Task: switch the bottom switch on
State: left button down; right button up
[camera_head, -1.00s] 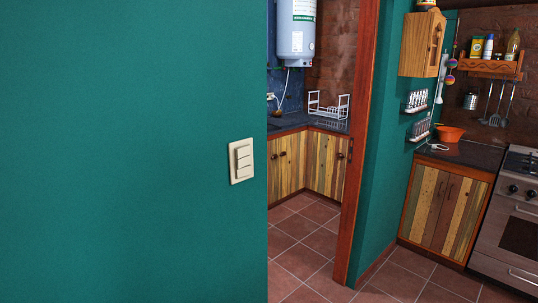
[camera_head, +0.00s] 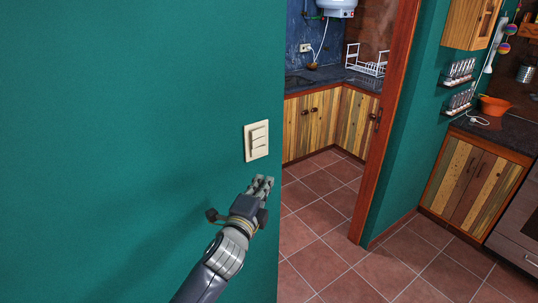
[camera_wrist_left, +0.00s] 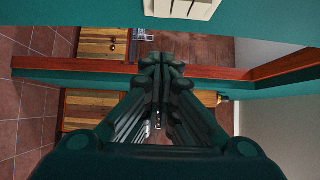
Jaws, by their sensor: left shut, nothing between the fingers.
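A cream switch plate (camera_head: 249,146) with rocker switches is fixed to the green wall, near its right edge. The bottom switch (camera_head: 259,146) is the lower rocker on it; I cannot tell its on or off state. My left gripper (camera_head: 261,184) is shut and empty, just below the plate and apart from it, fingers pointing up toward it. In the left wrist view the shut fingertips (camera_wrist_left: 162,60) are at the middle, and part of the switch plate (camera_wrist_left: 182,8) shows at the top edge. My right gripper is not in view.
The green wall (camera_head: 120,110) fills the left side and ends at a doorway with a wooden frame (camera_head: 385,120). Beyond it are wooden cabinets (camera_head: 312,125) and a dish rack (camera_head: 366,60). The tiled floor (camera_head: 340,230) is clear.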

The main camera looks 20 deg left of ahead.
aim_at(259, 151)
pick_arm(q)
jog(key=w+a+b, duration=0.2)
jog(key=w+b, duration=0.3)
jog(key=w, duration=0.8)
jog(key=shift+a, duration=0.35)
